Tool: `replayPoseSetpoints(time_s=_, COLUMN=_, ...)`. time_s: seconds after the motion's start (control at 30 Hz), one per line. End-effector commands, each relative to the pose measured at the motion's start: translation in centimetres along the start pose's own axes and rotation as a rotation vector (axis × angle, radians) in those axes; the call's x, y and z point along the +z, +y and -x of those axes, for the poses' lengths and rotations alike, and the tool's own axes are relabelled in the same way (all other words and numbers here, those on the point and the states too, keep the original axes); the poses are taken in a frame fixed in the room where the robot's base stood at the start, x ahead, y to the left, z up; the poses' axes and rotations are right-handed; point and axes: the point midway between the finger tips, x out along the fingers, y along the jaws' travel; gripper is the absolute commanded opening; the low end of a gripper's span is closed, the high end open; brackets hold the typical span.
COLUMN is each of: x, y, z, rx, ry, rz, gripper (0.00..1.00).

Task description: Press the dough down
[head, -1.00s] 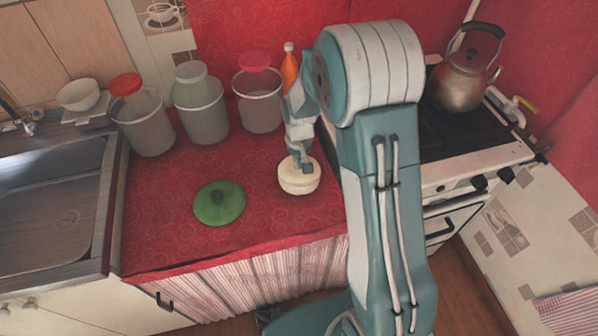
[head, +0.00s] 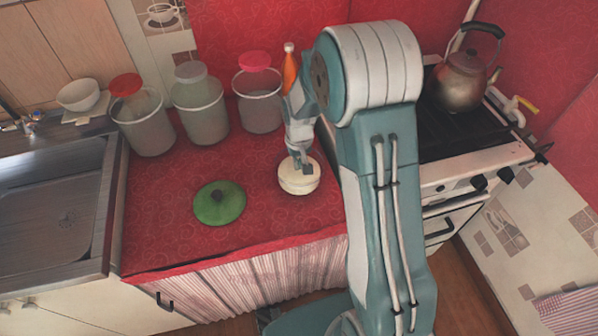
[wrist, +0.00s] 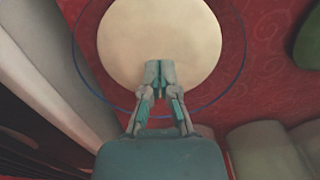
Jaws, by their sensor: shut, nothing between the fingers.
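The dough (head: 298,183) is a cream-coloured round lump on the red oilcloth counter, just left of my arm. In the wrist view the dough (wrist: 160,25) shows as a broad pale disc. A thin blue ring (wrist: 243,55) surrounds it there. My gripper (wrist: 159,75) is shut and empty, with its fingertips over the near part of the disc. In the head view my gripper (head: 305,168) points down at the top of the dough. The tips look at or very close to its surface; I cannot tell whether they touch.
A green lid (head: 219,203) lies left of the dough. Several canisters, including one with a red lid (head: 126,85), stand along the back. A sink (head: 50,205) is at the left. A stove with a kettle (head: 463,82) is at the right. The front-left counter is clear.

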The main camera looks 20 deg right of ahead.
Motion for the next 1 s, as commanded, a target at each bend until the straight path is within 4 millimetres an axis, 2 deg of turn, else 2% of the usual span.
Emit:
replayPoseSetpoints(time_s=0.57, x=0.1, y=0.0, z=-0.4, rx=0.0, ry=-0.002, rz=0.0, gripper=0.0)
replayPoseSetpoints(time_s=1.0, x=0.0, y=0.0, z=3.9, rx=0.0, ry=0.002, rz=0.0, gripper=0.0)
